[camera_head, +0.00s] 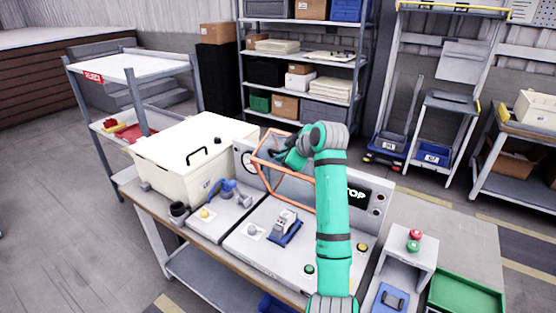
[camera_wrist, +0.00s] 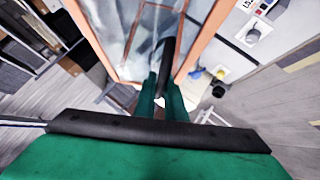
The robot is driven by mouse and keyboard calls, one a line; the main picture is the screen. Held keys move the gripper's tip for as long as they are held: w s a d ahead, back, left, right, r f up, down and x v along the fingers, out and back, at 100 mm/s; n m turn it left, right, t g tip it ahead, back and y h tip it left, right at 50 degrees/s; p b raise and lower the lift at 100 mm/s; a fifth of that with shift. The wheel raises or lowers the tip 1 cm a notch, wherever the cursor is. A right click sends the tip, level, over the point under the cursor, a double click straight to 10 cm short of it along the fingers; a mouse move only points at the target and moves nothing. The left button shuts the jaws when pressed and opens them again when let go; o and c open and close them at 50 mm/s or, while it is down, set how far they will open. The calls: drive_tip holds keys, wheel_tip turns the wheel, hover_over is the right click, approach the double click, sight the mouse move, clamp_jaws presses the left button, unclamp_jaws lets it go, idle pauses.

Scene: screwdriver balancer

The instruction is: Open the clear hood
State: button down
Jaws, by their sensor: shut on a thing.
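The clear hood (camera_head: 262,172) has an orange frame and see-through panes. In the head view it stands tilted up at the back of the grey machine (camera_head: 262,258), clear of the deck's front part. My gripper (camera_head: 280,157) is at the hood's upper part, partly hidden by my wrist. In the wrist view the orange frame and clear pane (camera_wrist: 135,35) fill the top middle. My green fingers (camera_wrist: 162,95) are shut on the hood's dark handle (camera_wrist: 168,58).
A blue-grey fixture (camera_head: 286,228) sits on the uncovered deck. A cream box with a black handle (camera_head: 190,150) stands at the left. A display panel (camera_head: 358,196) is behind on the right. A button stand (camera_head: 408,255) and green tray (camera_head: 468,290) are at the right.

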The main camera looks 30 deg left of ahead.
drive_tip(key=shift+w, duration=0.15)
drive_tip(key=shift+s+a+f, duration=0.1)
drive_tip(key=shift+s+a, duration=0.1)
drive_tip(key=shift+s, duration=0.1)
drive_tip(key=c, duration=2.1)
unclamp_jaws()
drive_tip(key=shift+w+d, duration=0.1)
drive_tip(key=shift+d, duration=0.15)
drive_tip(key=shift+s+d+r, duration=0.25)
drive_tip(key=shift+r, duration=0.05)
drive_tip(key=v, duration=1)
drive_tip(key=shift+w+d, duration=0.1)
drive_tip(key=shift+d, duration=0.15)
